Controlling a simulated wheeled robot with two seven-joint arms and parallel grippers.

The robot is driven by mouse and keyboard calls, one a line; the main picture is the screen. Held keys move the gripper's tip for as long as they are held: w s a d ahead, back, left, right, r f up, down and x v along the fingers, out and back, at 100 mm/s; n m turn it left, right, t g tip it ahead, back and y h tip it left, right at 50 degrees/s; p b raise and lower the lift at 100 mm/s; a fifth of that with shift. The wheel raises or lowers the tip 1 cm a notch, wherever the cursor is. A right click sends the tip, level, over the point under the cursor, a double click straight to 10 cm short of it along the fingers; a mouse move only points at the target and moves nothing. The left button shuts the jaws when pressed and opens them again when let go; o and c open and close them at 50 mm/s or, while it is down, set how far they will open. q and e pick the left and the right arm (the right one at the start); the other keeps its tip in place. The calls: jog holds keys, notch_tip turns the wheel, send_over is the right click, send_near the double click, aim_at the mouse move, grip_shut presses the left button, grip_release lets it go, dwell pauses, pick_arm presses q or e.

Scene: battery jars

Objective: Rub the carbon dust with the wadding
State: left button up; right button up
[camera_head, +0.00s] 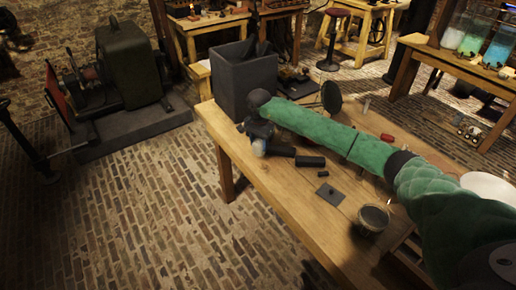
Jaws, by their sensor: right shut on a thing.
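My right arm reaches across the wooden table (277,193) from the right. My right gripper (260,136), dark, points down near the table's left edge, beside the grey bin. It is shut on a small pale lump (259,148), which looks like the wadding. The lump is low over the tabletop; I cannot tell whether it touches. The gripper hides part of it. No patch of carbon dust can be made out for certain. A small round jar (373,218) with dark contents stands at the table's front. My left gripper is not in view.
A tall grey bin (245,82) stands at the table's far left corner. Black cylinders (310,161) lie just right of the gripper, with a dark square plate (330,194) nearer. A round black disc (331,97) stands behind my arm. A white dish (490,187) is at right.

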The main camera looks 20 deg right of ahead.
jog(key=shift+r, duration=0.95)
jog(key=shift+s+r, duration=0.15)
jog(key=shift+r, duration=0.2)
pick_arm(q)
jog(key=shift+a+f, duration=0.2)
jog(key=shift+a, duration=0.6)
